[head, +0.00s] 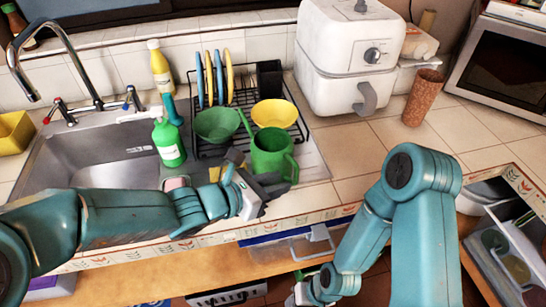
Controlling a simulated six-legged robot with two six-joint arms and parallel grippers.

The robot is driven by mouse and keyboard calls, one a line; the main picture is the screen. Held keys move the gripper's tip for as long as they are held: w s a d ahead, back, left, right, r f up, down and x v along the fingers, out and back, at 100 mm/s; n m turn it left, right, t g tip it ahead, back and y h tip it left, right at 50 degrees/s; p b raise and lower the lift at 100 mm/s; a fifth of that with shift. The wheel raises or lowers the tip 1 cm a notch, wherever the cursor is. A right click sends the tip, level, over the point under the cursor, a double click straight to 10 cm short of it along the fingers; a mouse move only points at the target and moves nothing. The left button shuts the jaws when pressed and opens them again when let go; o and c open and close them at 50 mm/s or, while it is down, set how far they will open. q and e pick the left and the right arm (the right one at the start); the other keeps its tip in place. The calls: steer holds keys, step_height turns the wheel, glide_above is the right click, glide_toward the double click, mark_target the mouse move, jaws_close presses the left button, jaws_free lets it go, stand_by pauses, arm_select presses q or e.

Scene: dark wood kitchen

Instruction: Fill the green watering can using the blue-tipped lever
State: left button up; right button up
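The green watering can (272,155) stands on the counter at the front edge of the black dish rack, its spout up to the left and its handle on the right. The steel faucet (80,62) arches over the sink at left. Its blue-tipped lever (132,97) is on the right side and a red-tipped lever (56,108) on the left. My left gripper (262,184) is just in front of the can, with its dark fingers spread and nothing visible between them. It hides the can's lower left; contact is unclear. My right gripper (300,292) is low at the bottom edge, mostly hidden.
The sink basin (95,160) is empty in its visible part. A green soap bottle (168,142) stands between sink and rack (238,92). The rack area holds a green bowl (217,125), yellow bowl (274,113) and plates. A white air fryer (345,60) stands behind right. Counter right of the can is clear.

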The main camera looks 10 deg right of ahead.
mark_target(294, 179)
arm_select(q)
steer(key=shift+w+d+f, duration=0.1)
steer(key=shift+d+f, duration=0.1)
steer(key=shift+d, duration=0.45)
steer(key=shift+w+d+f, duration=0.15)
steer(key=shift+w, duration=0.1)
steer(key=x, duration=0.5)
steer(key=shift+f+p, duration=0.3)
steer(key=shift+p, duration=0.1)
jaws_close()
